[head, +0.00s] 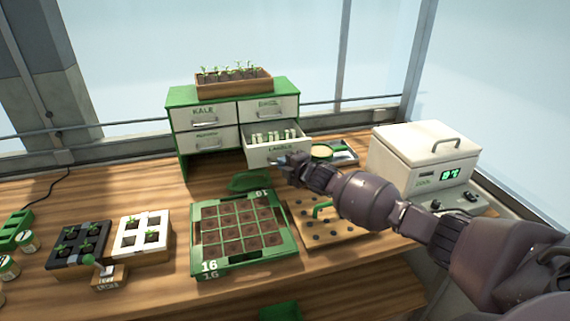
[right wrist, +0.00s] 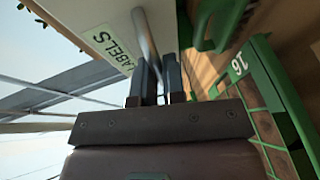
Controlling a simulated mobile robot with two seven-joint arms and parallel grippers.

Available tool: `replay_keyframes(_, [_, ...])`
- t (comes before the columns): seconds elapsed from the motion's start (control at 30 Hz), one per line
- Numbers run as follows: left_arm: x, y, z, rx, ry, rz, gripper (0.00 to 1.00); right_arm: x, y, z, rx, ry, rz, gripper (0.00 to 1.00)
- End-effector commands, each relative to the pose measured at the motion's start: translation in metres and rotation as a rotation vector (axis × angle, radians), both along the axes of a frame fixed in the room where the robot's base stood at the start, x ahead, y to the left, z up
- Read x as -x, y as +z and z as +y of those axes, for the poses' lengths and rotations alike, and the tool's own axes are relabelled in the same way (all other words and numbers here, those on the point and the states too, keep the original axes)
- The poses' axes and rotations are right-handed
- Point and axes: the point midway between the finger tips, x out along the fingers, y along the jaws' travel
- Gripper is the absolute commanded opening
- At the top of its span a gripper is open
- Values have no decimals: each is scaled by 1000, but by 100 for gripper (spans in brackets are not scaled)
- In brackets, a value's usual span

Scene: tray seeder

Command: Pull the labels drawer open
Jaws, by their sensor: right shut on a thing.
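The labels drawer (head: 262,154) is the lower right drawer of a green and white cabinet (head: 173,133). It stands pulled out, and several pale labels (head: 272,137) show upright inside it. In the right wrist view its front (right wrist: 88,22) reads LABELS, with a grey bar handle (right wrist: 146,40). My right gripper (head: 292,165) is at the drawer's front; in the right wrist view its fingers (right wrist: 160,75) are shut on the handle. My left gripper is in neither view.
A green seed tray (head: 194,247) marked 16 lies in front of the cabinet, with a green scoop-like piece (head: 250,181) behind it. A wooden board with holes (head: 318,241) lies under my right arm. A white lidded box (head: 415,150) with a display stands right. Small pots stand left.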

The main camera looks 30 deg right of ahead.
Motion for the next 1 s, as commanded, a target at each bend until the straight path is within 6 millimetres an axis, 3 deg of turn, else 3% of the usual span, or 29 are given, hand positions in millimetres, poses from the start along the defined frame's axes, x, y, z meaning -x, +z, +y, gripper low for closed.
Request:
replay_keyframes(0.33, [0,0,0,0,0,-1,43,0,0,-1,1,-1,0,0])
replay_keyframes(0.37, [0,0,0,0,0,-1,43,0,1,-1,1,-1,0,15])
replay_keyframes(0.5, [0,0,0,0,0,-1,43,0,0,-1,1,-1,0,36])
replay_keyframes(0.83, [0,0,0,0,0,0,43,2,0,-1,1,0,0,36])
replay_keyframes(1.0, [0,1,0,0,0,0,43,15,2,-4,2,-1,1,36])
